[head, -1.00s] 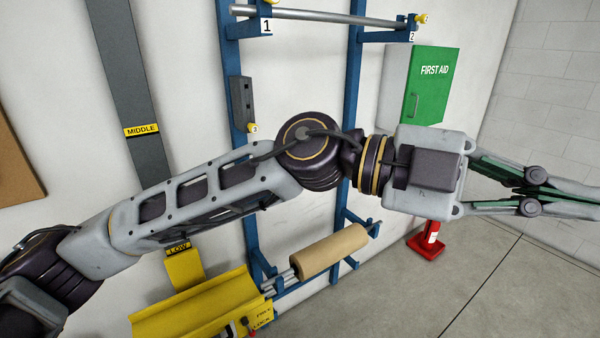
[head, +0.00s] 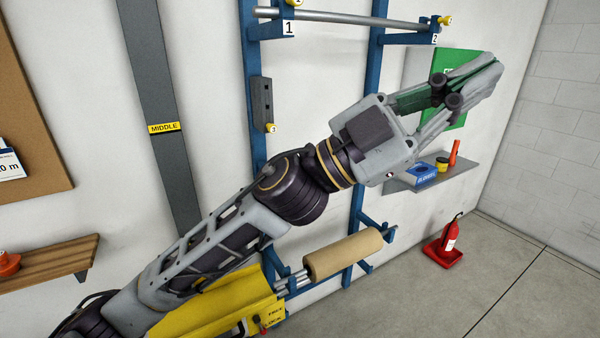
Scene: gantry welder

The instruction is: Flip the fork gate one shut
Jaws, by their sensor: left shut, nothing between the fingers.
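The blue fork marked 1 (head: 267,32) is on the rack at the top of the view, with a bar (head: 345,17) lying across it and fork 2 (head: 410,38). The yellow gate part (head: 289,3) at fork 1 is cut off by the top edge, so I cannot tell whether it is open or shut. A similar yellow part (head: 445,20) sits at fork 2. My left gripper (head: 492,68) is shut and empty, pointing up and right, in front of the green first aid box and right of fork 2. My right gripper is not in view.
A brown roll (head: 343,252) hangs on the lower rack. A yellow trough (head: 205,312) is partly behind my arm.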

